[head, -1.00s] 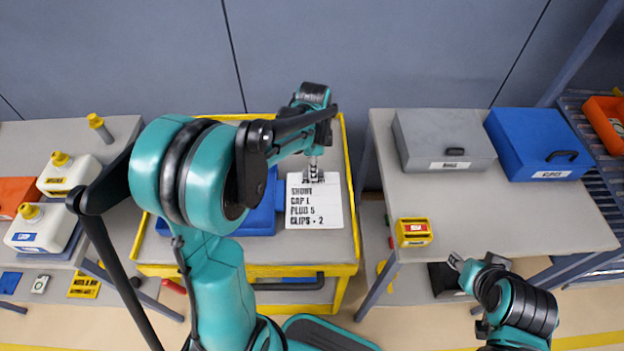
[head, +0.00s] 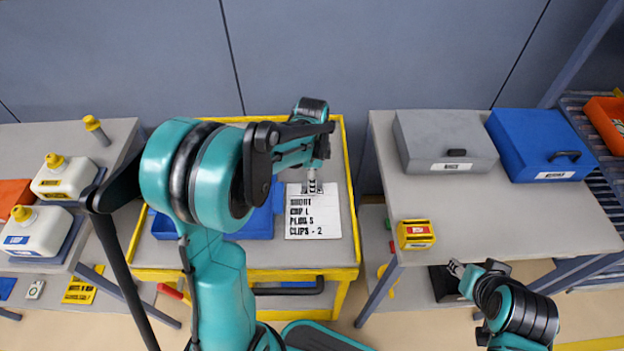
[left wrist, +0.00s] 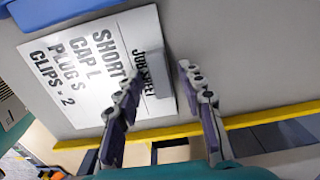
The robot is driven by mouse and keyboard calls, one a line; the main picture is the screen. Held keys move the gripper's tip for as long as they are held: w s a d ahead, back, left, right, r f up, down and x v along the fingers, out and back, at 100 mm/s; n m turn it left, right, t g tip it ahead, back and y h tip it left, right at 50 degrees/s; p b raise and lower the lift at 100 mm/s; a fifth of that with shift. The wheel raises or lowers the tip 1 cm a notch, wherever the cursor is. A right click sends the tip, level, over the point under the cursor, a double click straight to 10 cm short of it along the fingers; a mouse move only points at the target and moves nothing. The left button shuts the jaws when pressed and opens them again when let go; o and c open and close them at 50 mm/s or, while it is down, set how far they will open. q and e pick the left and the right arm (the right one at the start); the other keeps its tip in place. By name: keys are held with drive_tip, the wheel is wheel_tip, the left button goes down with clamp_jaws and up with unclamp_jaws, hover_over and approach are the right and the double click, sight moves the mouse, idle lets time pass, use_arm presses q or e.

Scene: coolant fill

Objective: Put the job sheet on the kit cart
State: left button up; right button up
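The job sheet (head: 313,217), a white board with black printed lines, lies on the grey top of the kit cart (head: 335,262), right of a blue tray (head: 257,222). The sheet also shows in the left wrist view (left wrist: 88,75), lying flat with its labelled end toward my fingers. My left gripper (head: 312,186) is at the far edge of the sheet. In the left wrist view its fingers (left wrist: 158,72) are apart, around the labelled end, with a gap beside it. My right gripper (head: 455,268) is away at the lower right, too small to judge.
A grey table on the right bears a grey case (head: 442,143), a blue case (head: 540,145) and a small yellow-red box (head: 415,234). White bottles with yellow caps (head: 62,178) stand on the left bench. My left arm covers part of the cart and tray.

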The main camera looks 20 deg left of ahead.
use_arm(q)
wheel_tip(320, 180, up, 11)
drive_tip(key=p, duration=0.4)
drive_tip(key=s+d+r+n+t, duration=0.2)
drive_tip(key=s+d+n+t, duration=0.1)
drive_tip(key=s+n, duration=0.3)
drive_tip(key=s+d+r+n+t, duration=0.1)
drive_tip(key=s+d+n+t, duration=0.2)
drive_tip(key=s+n, duration=0.3)
drive_tip(key=shift+s+d+r+n+t, duration=0.25)
drive_tip(key=shift+s+r+n+t, duration=0.25)
drive_tip(key=shift+s, duration=0.95)
drive_tip(key=shift+f, duration=0.1)
